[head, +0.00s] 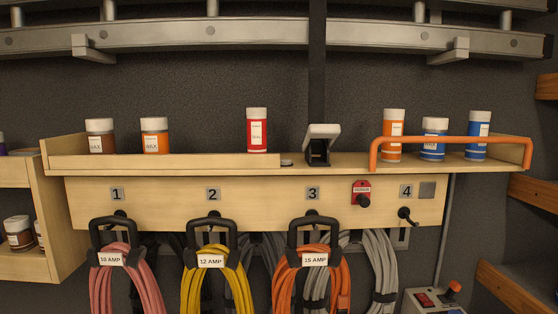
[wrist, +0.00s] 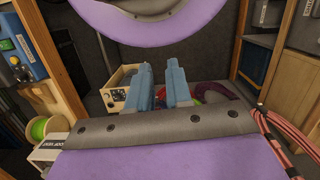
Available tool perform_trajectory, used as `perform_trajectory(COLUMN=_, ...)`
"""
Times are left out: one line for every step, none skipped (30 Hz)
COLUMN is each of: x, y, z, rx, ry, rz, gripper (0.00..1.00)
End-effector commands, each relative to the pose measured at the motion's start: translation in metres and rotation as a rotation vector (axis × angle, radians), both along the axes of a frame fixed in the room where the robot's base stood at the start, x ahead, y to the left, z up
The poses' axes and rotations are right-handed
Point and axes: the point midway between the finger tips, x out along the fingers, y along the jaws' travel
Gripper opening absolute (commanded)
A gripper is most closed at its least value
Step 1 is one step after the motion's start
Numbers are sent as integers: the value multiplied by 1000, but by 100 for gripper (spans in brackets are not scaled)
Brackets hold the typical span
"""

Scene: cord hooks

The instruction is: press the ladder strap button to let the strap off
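A black ladder strap (head: 317,75) hangs down across the metal ladder (head: 170,35) at the top of the head view. It runs to a black buckle (head: 318,157) with a pale grey flap or button (head: 322,131), standing on the wooden shelf above hook 3. The flap looks raised and tilted. My gripper (wrist: 160,82) shows only in the wrist view, its two blue-grey fingers apart with nothing between them. It points at other parts of the room; strap and buckle are not in that view.
An orange rail (head: 450,139) guards bottles at the shelf's right. Below, coiled cords hang on numbered hooks, including an orange coil (head: 300,280). A red plate with a black knob (head: 362,194) sits near hook 4.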

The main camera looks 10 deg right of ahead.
Motion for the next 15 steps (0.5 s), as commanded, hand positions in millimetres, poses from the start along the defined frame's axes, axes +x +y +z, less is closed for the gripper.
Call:
perform_trajectory(x=0, y=0, z=0, rx=0, ry=0, rz=0, gripper=14)
perform_trajectory(x=0, y=0, z=0, rx=0, ry=0, rz=0, gripper=11)
perform_trajectory(x=0, y=0, z=0, rx=0, ry=0, rz=0, gripper=8)
perform_trajectory(x=0, y=0, z=0, rx=0, ry=0, rz=0, gripper=5)
perform_trajectory(x=0, y=0, z=0, rx=0, ry=0, rz=0, gripper=2)
perform_trajectory(x=0, y=0, z=0, rx=0, ry=0, rz=0, gripper=0)
perform_trajectory(x=0, y=0, z=0, rx=0, ry=0, rz=0, gripper=0)
perform_trajectory(x=0, y=0, z=0, rx=0, ry=0, rz=0, gripper=0)
perform_trajectory(x=0, y=0, z=0, rx=0, ry=0, rz=0, gripper=0)
perform_trajectory(x=0, y=0, z=0, rx=0, ry=0, rz=0, gripper=0)
perform_trajectory(x=0, y=0, z=0, rx=0, ry=0, rz=0, gripper=0)
perform_trajectory(x=0, y=0, z=0, rx=0, ry=0, rz=0, gripper=0)
perform_trajectory(x=0, y=0, z=0, rx=0, ry=0, rz=0, gripper=0)
perform_trajectory(x=0, y=0, z=0, rx=0, ry=0, rz=0, gripper=0)
perform_trajectory(x=0, y=0, z=0, rx=0, ry=0, rz=0, gripper=0)
